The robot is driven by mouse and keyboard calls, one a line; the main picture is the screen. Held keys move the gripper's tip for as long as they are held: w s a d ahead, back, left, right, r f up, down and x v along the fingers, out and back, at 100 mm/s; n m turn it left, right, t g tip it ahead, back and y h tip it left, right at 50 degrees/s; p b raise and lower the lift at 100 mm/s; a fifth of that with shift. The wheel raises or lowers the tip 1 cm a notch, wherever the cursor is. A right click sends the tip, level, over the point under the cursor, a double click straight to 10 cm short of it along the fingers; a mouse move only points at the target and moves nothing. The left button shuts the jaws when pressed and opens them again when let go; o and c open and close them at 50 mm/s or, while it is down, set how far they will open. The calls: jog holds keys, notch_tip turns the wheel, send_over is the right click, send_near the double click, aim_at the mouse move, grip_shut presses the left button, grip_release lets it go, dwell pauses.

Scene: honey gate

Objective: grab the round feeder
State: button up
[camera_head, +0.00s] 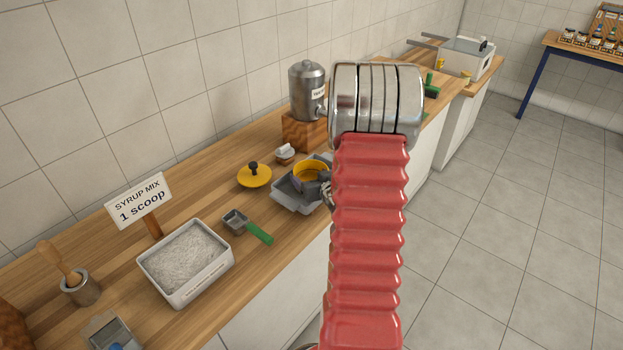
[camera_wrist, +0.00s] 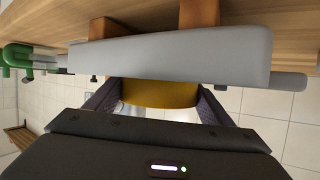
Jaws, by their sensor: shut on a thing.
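The round feeder (camera_head: 309,171) is a yellow, open-topped round dish. It is in a grey tray (camera_head: 289,196) on the wooden counter, left of my arm in the head view. My gripper (camera_head: 322,181) reaches it from the right, partly hidden behind my arm. In the wrist view my gripper (camera_wrist: 157,104) has its dark fingers on either side of the yellow feeder (camera_wrist: 152,92), shut on it. The grey tray's wall (camera_wrist: 180,58) crosses that view and hides part of the feeder. Whether the feeder touches the tray floor cannot be told.
A yellow lid (camera_head: 254,177) with a dark knob lies left of the tray. A green-handled scoop (camera_head: 248,225) and a white tub (camera_head: 186,262) are nearer. A metal urn (camera_head: 306,90) on a wooden block (camera_head: 302,130) stands behind. Open floor is at right.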

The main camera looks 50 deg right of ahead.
notch_tip(320, 180, up, 10)
dwell(0.6)
dwell(0.5)
